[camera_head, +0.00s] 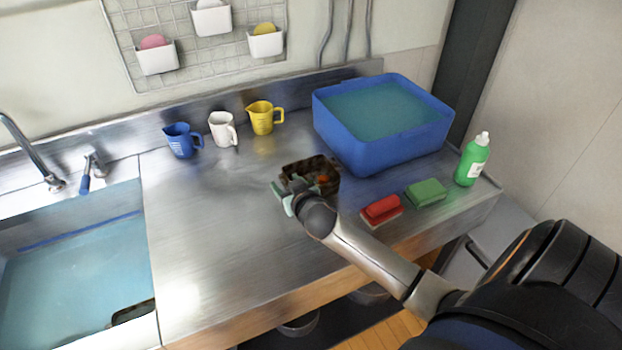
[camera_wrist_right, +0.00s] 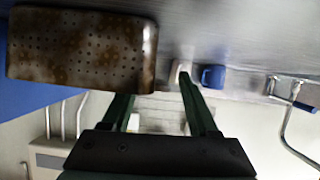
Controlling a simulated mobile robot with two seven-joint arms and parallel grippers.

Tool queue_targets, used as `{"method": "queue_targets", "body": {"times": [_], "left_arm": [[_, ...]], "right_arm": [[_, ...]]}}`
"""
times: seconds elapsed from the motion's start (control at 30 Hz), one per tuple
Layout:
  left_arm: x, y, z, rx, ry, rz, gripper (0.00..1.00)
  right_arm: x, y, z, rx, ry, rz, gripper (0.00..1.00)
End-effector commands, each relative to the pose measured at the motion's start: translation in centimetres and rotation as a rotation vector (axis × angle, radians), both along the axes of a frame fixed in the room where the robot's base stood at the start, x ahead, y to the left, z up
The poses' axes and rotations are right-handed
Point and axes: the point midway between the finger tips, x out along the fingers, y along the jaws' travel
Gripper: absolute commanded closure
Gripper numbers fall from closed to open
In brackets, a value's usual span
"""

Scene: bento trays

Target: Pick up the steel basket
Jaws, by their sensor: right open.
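The steel basket (camera_head: 332,174) is a small brown, rusty-looking open box on the steel counter, in front of the blue tub. Something reddish shows inside it. In the right wrist view its perforated, brown-stained face (camera_wrist_right: 80,52) fills the upper left. My right gripper (camera_head: 283,193) is at the basket's near left side in the head view and covers part of it. In the wrist view its two green fingers (camera_wrist_right: 157,100) are apart, with nothing between them, and the basket lies left of them. Whether a finger touches the basket cannot be told. My left gripper is not in view.
A blue tub (camera_head: 340,135) of water stands behind the basket. A red sponge (camera_head: 381,208), a green sponge (camera_head: 426,192) and a green bottle (camera_head: 472,160) are to its right. Blue (camera_head: 181,140), white (camera_head: 222,129) and yellow (camera_head: 262,117) jugs stand behind. A water-filled sink (camera_head: 75,265) is left.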

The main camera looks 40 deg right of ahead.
Motion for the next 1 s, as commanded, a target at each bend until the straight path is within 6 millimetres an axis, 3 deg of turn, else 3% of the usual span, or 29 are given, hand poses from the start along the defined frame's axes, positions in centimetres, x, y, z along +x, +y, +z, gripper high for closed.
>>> {"method": "queue_targets", "body": {"times": [0.13, 0.4, 0.93, 1.0], "left_arm": [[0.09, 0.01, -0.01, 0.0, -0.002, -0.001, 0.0], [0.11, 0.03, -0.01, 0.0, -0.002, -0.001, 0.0], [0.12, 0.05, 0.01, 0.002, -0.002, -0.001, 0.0], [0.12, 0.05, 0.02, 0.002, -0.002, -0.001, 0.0]], "right_arm": [[0.99, -0.24, -0.39, 0.0, 0.0, 0.0, 0.4], [1.09, -0.26, -0.49, 0.0, 0.0, 0.001, 0.4], [1.06, -0.26, -0.47, 0.0, 0.0, 0.001, 0.99], [1.06, -0.26, -0.47, 0.0, 0.0, 0.001, 1.0]]}}
